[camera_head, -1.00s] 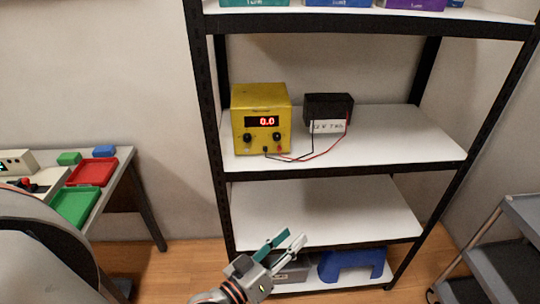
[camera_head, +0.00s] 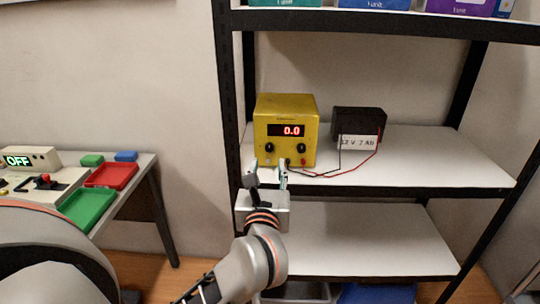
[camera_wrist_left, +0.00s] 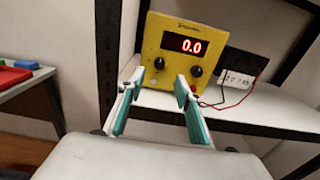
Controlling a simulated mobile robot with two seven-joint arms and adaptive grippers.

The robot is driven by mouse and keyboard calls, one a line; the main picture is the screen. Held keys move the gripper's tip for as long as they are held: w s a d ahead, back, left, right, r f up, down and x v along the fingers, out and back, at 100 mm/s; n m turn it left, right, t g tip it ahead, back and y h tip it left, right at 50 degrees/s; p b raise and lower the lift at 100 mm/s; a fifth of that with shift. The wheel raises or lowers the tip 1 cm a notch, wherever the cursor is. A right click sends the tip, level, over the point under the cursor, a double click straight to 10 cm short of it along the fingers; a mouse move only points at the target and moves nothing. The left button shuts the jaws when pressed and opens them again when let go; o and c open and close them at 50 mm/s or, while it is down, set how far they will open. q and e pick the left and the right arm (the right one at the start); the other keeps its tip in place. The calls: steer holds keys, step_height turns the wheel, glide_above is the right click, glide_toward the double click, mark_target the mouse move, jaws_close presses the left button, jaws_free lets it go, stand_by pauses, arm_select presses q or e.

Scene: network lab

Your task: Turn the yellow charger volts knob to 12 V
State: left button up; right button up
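The yellow charger (camera_head: 286,112) stands on the middle shelf and its red display reads 0.0. It has two dark knobs: a left knob (camera_head: 269,147) and a right knob (camera_head: 301,148). In the left wrist view the charger (camera_wrist_left: 183,62) shows with its left knob (camera_wrist_left: 159,63) and right knob (camera_wrist_left: 196,71). I cannot read the knob labels. My left gripper (camera_head: 269,170) is in front of and below the charger's face. In the left wrist view its fingers (camera_wrist_left: 158,90) are apart with nothing between them. My right gripper is not in view.
A black battery (camera_head: 358,123) marked 12 V 7 Ah stands right of the charger, joined by red and black leads (camera_head: 330,172). The shelf edge (camera_head: 400,192) runs below. A table (camera_head: 149,165) at left holds red and green trays.

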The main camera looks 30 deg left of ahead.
mark_target(269, 149)
arm_select(q)
steer(key=x, duration=0.7)
steer(key=shift+w+a, duration=0.1)
steer(key=shift+a, duration=0.1)
